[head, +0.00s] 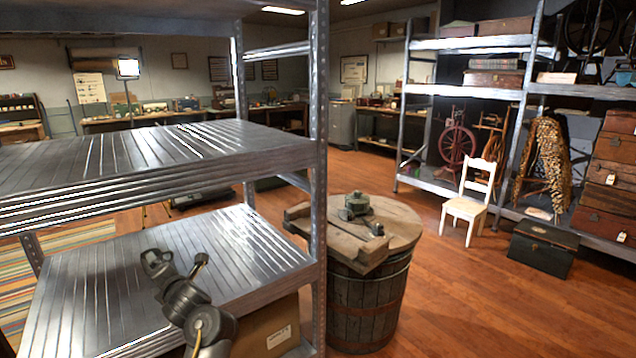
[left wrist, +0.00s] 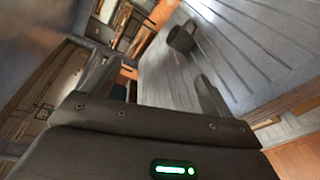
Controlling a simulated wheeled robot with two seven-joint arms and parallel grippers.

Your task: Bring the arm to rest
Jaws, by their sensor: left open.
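My left gripper (left wrist: 157,75) shows in the left wrist view with its two fingers spread apart and nothing between them. Beyond the fingertips a small dark mug-like object (left wrist: 182,38) rests on the grey ribbed metal shelf (left wrist: 245,45), apart from the fingers. In the head view my left arm reaches in from the bottom over the lower shelf board (head: 100,290). Its dark end parts overlap there, so I cannot tell the fingers or the mug-like object apart clearly. My right gripper is not in view.
The rack's upper board (head: 130,150) lies above the arm, and its front post (head: 318,180) stands to the right. A cardboard box (head: 268,330) sits under the lower board. A wooden barrel (head: 365,300) stands beside the rack. Open floor (head: 450,300) lies right of it.

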